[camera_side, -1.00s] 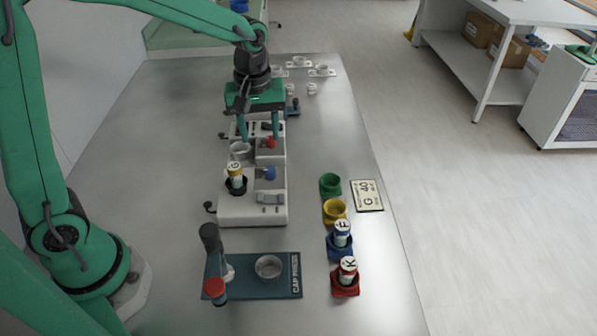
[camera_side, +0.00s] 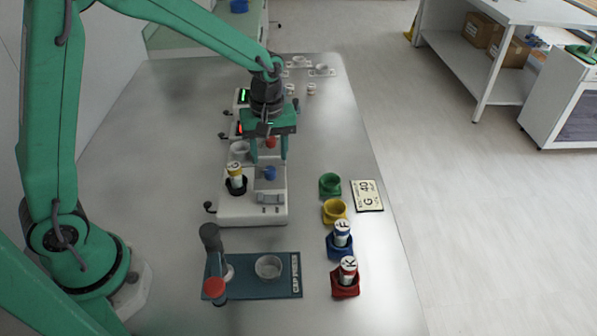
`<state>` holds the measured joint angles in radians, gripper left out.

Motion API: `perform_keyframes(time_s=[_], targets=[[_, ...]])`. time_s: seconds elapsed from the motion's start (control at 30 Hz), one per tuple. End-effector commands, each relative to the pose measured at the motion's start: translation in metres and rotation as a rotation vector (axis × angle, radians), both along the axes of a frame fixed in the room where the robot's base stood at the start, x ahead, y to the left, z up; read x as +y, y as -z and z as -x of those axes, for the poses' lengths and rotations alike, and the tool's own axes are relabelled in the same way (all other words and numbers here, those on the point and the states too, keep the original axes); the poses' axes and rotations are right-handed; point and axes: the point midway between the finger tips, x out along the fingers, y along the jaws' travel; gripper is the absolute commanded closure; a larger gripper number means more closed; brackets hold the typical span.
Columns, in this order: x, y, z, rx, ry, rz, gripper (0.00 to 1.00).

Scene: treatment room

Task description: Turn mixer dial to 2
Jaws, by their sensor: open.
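My gripper (camera_side: 269,156) is open and points down over the row of white machines. Its two fingers stand left and right of a red dial (camera_side: 270,142) on the middle machine; I cannot tell whether they touch it. That machine has a pale bowl (camera_side: 239,148) and a small red-lit display (camera_side: 239,128). The nearest machine (camera_side: 237,208) has a blue dial (camera_side: 269,173), a black holder with a yellow vial marked G (camera_side: 236,172), and a grey switch. Which machine is the mixer, and the dial numbers, are too small to read.
A farther machine shows a green display (camera_side: 243,96), partly hidden by my arm. A cap press (camera_side: 285,290) stands in front. At right are green (camera_side: 330,190), yellow (camera_side: 334,219), blue (camera_side: 337,254) and red (camera_side: 345,291) holders, and a sign (camera_side: 367,195).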

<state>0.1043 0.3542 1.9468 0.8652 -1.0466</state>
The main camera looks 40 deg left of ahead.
Motion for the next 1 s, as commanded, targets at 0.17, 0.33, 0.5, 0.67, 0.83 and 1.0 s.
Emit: perform_keyframes(time_s=[0.17, 0.33, 0.5, 0.67, 0.83, 1.0], targets=[[0.001, 0.023, 0.001, 0.002, 0.000, 0.000, 0.52], [0.001, 0.036, 0.001, 0.001, 0.000, 0.000, 0.52], [0.001, 0.041, 0.001, 0.000, 0.000, 0.000, 0.52], [0.001, 0.041, 0.001, -0.001, 0.000, 0.001, 0.52], [0.001, 0.040, 0.001, 0.000, 0.000, 0.000, 0.76], [0.001, 0.040, 0.001, -0.001, 0.000, 0.001, 0.97]])
